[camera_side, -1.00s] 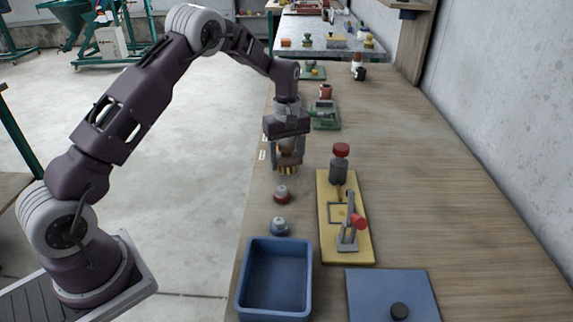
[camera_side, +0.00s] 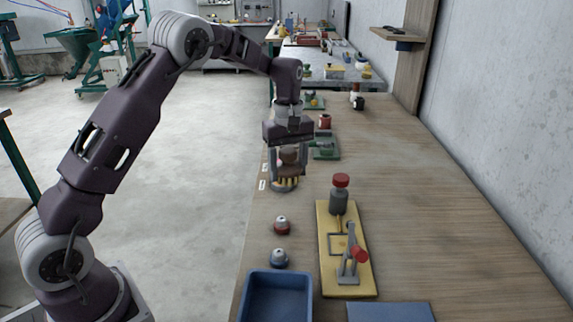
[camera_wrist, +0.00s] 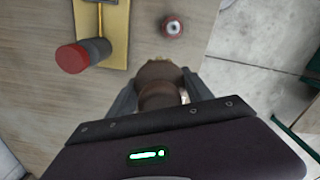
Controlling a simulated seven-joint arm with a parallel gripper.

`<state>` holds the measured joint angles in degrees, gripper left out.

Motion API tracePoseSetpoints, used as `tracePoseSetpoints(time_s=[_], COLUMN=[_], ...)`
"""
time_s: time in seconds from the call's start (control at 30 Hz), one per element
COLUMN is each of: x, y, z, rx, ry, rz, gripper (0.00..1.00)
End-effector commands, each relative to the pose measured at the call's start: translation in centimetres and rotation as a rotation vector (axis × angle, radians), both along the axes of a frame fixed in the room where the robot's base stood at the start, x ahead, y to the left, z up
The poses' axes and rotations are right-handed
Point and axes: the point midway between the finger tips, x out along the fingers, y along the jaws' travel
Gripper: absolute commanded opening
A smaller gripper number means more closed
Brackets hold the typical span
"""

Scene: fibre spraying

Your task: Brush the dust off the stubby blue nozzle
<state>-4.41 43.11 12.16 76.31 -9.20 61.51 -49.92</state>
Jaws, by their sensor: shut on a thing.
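The stubby blue nozzle (camera_side: 279,258), blue-grey with a pale top, stands on the bench in the side view, just behind the blue tray. Dust on it is too small to tell. A similar red nozzle (camera_side: 282,226) stands behind it and shows in the wrist view (camera_wrist: 172,26). My gripper (camera_side: 287,172) is shut on a brush (camera_side: 288,156) with a brown handle and pale yellow bristles, beyond both nozzles. The brown handle also shows between the fingers in the wrist view (camera_wrist: 160,78). A dark round base (camera_side: 283,187) shows under the bristles; I cannot tell whether they touch.
The blue tray (camera_side: 277,272) stands at the front left, with a blue mat (camera_side: 390,312) to its right. The bench's right side is clear.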

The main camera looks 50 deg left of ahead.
Motion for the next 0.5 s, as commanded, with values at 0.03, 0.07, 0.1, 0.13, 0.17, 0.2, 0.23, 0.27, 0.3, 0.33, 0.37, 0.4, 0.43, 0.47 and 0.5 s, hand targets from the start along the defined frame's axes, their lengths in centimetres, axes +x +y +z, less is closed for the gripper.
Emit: tracePoseSetpoints(time_s=[0.03,0.07,0.1,0.13,0.17,0.2,0.23,0.27,0.3,0.33,0.37,0.4,0.43,0.47,0.5], x=[-1.2,-2.0,-3.2,-4.1,-5.1,-6.5,-7.4,-8.4,-9.5,-10.2,-10.8,-11.4,-11.7,-11.9,-12.1], y=[-1.5,-2.4,-3.7,-4.5,-5.4,-6.4,-7.1,-7.7,-8.3,-8.7,-9.0,-9.4,-9.5,-9.6,-9.6], z=[0.4,0.6,0.7,0.9,1.0,1.1,1.2,1.2,1.2,1.2,1.2,1.2,1.1,1.0,0.8], rx=[0.000,0.001,0.001,0.001,0.001,0.001,0.001,-0.001,-0.001,-0.002,-0.003,-0.003,-0.004,-0.004,-0.004], ry=[0.001,0.000,0.000,0.000,0.000,-0.001,-0.004,-0.002,-0.003,-0.002,-0.002,-0.002,-0.002,-0.002,0.001], rz=[-0.006,-0.006,-0.006,-0.006,-0.006,-0.005,-0.005,-0.004,-0.005,-0.004,-0.003,-0.004,-0.003,-0.002,-0.001], gripper=[0.26,0.26,0.26,0.26,0.26,0.26,0.26,0.26,0.26,0.26,0.26,0.26,0.26,0.26,0.26])
